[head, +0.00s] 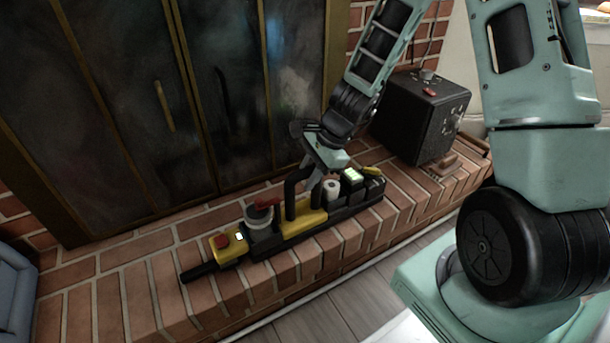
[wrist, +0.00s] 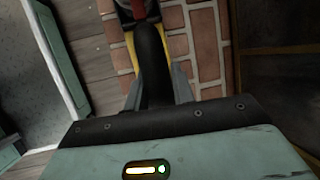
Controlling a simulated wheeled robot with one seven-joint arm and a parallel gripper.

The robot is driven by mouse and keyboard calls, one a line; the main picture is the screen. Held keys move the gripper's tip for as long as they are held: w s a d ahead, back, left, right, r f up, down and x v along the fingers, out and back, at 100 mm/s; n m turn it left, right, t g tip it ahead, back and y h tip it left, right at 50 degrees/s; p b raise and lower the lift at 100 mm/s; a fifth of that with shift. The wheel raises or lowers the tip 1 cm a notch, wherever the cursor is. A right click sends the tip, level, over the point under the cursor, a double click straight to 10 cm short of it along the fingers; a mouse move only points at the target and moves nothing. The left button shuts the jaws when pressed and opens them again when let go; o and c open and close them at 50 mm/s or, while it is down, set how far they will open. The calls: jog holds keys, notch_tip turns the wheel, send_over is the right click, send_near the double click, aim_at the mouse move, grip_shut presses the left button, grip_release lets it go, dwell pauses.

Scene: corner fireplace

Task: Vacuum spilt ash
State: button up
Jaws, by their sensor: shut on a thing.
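A yellow and black handheld vacuum (head: 305,222) lies along the brick hearth, its black nozzle (head: 198,270) pointing to the lower left. It has a red button and a small white light near the nozzle end. My gripper (head: 312,180) is shut on its upright black handle (head: 291,195). In the wrist view the handle (wrist: 152,55) runs between my gripper's fingers (wrist: 155,95), with yellow body below it. I cannot make out any ash on the bricks. My gripper hides part of the vacuum's rear.
Glass fireplace doors (head: 120,110) with brass frames stand close behind the hearth (head: 110,290). A black box with knobs (head: 415,115) stands to the right. Bricks left of the nozzle are clear.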

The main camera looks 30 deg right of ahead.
jog(key=w+d+p+v, duration=0.1)
jog(key=p+v, duration=0.5)
jog(key=v, duration=0.1)
jog(key=shift+w+p, duration=0.15)
jog(key=shift+p, duration=0.2)
dwell(2.1)
jog(key=shift+r, duration=0.2)
dwell(0.6)
